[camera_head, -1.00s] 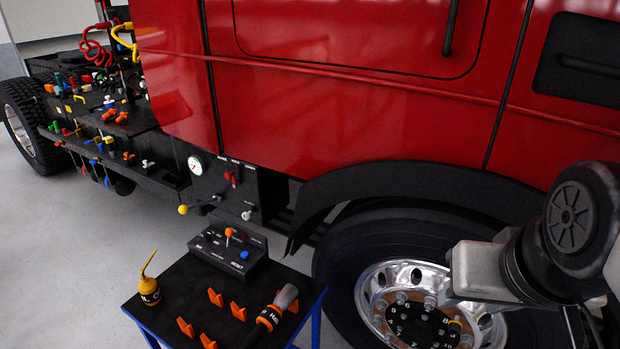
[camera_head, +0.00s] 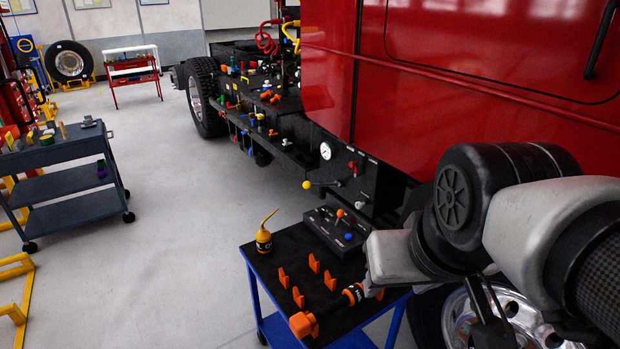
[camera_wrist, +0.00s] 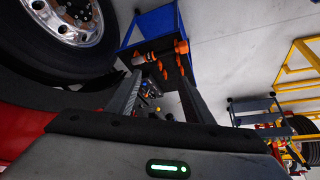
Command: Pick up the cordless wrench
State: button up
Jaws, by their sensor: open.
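The cordless wrench (camera_head: 332,308), black and orange, lies on the dark top of a small blue-framed cart (camera_head: 283,258). Its orange end is at the cart's near edge; its other end is partly hidden behind my arm in the head view. In the wrist view the wrench (camera_wrist: 158,53) shows beyond my fingers, on the cart (camera_wrist: 150,24). My gripper (camera_wrist: 160,94) is open and empty, its two dark fingers spread wide, apart from the wrench. In the head view my arm hangs at the right, by the cart and truck wheel.
Orange holders (camera_head: 314,263), a yellow oil can (camera_head: 264,241) and a black control box (camera_head: 338,230) are on the cart. The red truck (camera_head: 460,90) and its wheel (camera_head: 510,318) stand close on the right. A grey trolley (camera_head: 60,155) is at left, with clear floor between.

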aim_at(300, 324)
jog(key=l+z, duration=0.1)
jog(key=z, duration=1.75)
jog(key=i+l+u, duration=0.15)
jog(key=l, duration=0.15)
jog(key=l+u, duration=0.2)
jog(key=l, duration=0.15)
jog(key=j+z, duration=0.25)
jog(key=j, duration=0.15)
jog(key=j+z, duration=0.25)
jog(key=j, duration=0.15)
jog(key=i, duration=0.4)
jog(key=u, duration=0.55)
jog(key=l+u, duration=0.15)
jog(key=u, duration=0.25)
jog(key=k+l+u, duration=0.1)
jog(key=u, duration=0.3)
jog(key=k+l+u, duration=0.1)
jog(key=u, duration=0.3)
jog(key=k+l, duration=0.5)
jog(key=l, duration=0.2)
